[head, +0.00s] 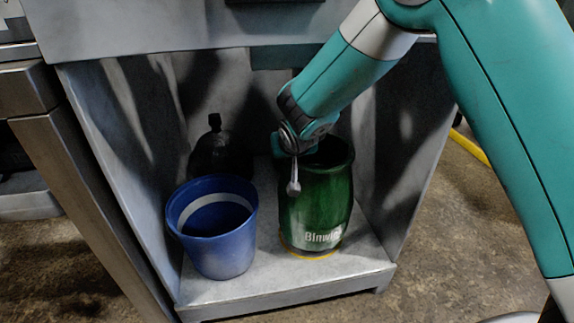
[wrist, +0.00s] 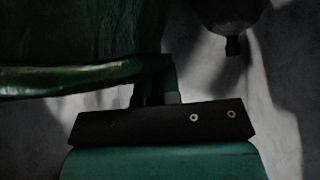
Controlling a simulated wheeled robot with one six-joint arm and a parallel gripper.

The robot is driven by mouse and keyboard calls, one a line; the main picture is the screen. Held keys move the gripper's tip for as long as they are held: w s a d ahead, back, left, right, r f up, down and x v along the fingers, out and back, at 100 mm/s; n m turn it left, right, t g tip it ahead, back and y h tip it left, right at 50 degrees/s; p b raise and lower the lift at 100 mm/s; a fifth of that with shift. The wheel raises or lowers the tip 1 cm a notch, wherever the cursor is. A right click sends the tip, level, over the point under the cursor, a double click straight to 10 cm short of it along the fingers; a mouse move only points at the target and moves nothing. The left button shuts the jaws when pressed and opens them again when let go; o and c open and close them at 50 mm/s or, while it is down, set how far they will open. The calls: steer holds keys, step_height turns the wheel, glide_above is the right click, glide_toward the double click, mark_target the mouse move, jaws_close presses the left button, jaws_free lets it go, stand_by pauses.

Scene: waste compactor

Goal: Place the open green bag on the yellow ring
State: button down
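The green bag (head: 318,205), open at the top with pale lettering, stands upright inside the compactor bay. A thin arc of the yellow ring (head: 309,256) shows at the foot of the bag; the rest of the ring is hidden under it. My gripper (head: 293,187) points down at the left side of the bag's rim, with a light grey finger in front of its wall. In the wrist view, the bag's dark rim (wrist: 70,77) runs up to my gripper's fingers (wrist: 155,90). Whether they pinch the rim is too dark to tell.
A blue bucket (head: 222,255) stands close to the left of the bag. A dark bag with a knotted top (head: 218,155) sits behind it and also shows in the wrist view (wrist: 230,15). Metal side walls (head: 403,150) and a low ceiling enclose the bay.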

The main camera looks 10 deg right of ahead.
steer(key=shift+w, duration=0.7)
step_height(320, 180, down, 4)
steer(key=b, duration=0.3)
steer(key=shift+r, duration=0.1)
steer(key=shift+s+r, duration=0.1)
steer(key=shift+r, duration=0.05)
steer(key=c, duration=1.3)
jaws_free()
steer(key=shift+c, duration=0.2)
steer(key=s+r+n+g+y+p, duration=0.1)
steer(key=s+r, duration=0.5)
steer(key=s, duration=0.6)
steer(key=s+d+r+n+g+y+p, duration=0.1)
steer(key=s+r+g, duration=0.4)
steer(key=s, duration=0.8)
steer(key=s+d+r+n+g+y+p, duration=0.1)
steer(key=s+r+n+g+y+p, duration=0.1)
steer(key=s+r, duration=0.6)
steer(key=s+n+g+p, duration=0.1)
steer(key=s+n+p, duration=0.1)
steer(key=s, duration=0.2)
steer(key=shift+s+r+n+y, duration=0.2)
steer(key=shift+n+y, duration=0.1)
steer(key=shift+n, duration=0.1)
